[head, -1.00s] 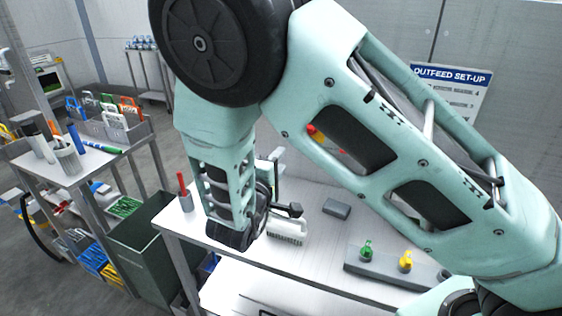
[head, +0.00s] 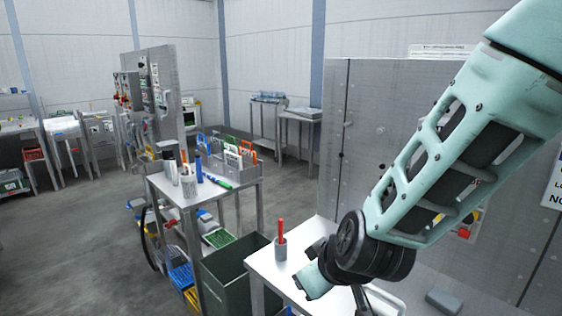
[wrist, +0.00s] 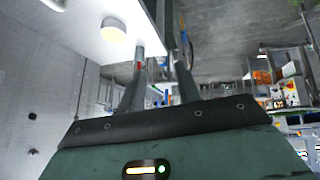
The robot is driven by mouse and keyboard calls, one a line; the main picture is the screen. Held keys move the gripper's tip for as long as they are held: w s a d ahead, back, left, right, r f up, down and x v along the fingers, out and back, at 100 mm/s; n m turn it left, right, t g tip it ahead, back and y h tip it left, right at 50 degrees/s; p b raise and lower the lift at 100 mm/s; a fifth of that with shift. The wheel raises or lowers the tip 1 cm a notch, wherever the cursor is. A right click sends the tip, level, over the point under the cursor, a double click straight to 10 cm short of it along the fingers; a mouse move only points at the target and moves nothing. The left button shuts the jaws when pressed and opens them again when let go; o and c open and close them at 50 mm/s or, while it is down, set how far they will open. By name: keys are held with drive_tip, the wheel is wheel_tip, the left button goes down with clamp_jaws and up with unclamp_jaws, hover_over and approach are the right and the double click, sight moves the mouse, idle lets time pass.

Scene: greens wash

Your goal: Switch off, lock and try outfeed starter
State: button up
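An upright grey panel (head: 165,95) stands at the back left in the head view and carries several grey boxes, some with small red and other coloured parts. The control boxes (head: 128,90) are too small to read, so I cannot tell which is the outfeed starter. A grey tray (head: 234,165) on a metal cart holds several coloured loop-shaped items in white, green and orange; I cannot tell whether they are locks. My gripper (wrist: 160,62) has its two fingers apart with nothing between them in the wrist view. In the head view its fingers are not clear; my wrist is above the white table.
The metal cart (head: 172,195) holds bottles and a green marker, with coloured bins below. A dark green bin (head: 232,278) stands between cart and white table (head: 262,262). A red item in a grey cup (head: 281,242) is near my wrist. Open floor (head: 85,245) lies left.

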drive_tip(key=s+d+r+g, duration=0.1)
drive_tip(key=s+d+g, duration=0.2)
drive_tip(key=s, duration=0.6)
drive_tip(key=s+d+r+g+h+b, duration=0.1)
drive_tip(key=s+d+g, duration=0.1)
drive_tip(key=s, duration=0.7)
drive_tip(key=shift+s+d+r+g, duration=0.25)
drive_tip(key=shift+s+d+g, duration=0.15)
drive_tip(key=shift+g, duration=0.4)
drive_tip(key=shift+s+d+r+h, duration=0.15)
drive_tip(key=shift+s+d+h, duration=0.65)
drive_tip(key=shift+d, duration=0.4)
clamp_jaws()
drive_tip(key=w+d+f+m+g+y+b, duration=0.1)
drive_tip(key=w+d+f+m+y, duration=0.1)
drive_tip(key=w+d+m+y, duration=0.65)
drive_tip(key=w+d+f+m+g+y+b, duration=0.1)
drive_tip(key=w+d+f+m+y, duration=0.2)
drive_tip(key=w+d+m, duration=0.65)
drive_tip(key=w+d+r+m+t, duration=0.2)
drive_tip(key=d+m+t, duration=1.55)
drive_tip(key=d, duration=0.65)
drive_tip(key=p+x, duration=0.3)
drive_tip(key=x, duration=1)
drive_tip(key=shift+a+g+y+p, duration=0.3)
drive_tip(key=shift+g+y, duration=0.05)
drive_tip(key=shift+y, duration=0.1)
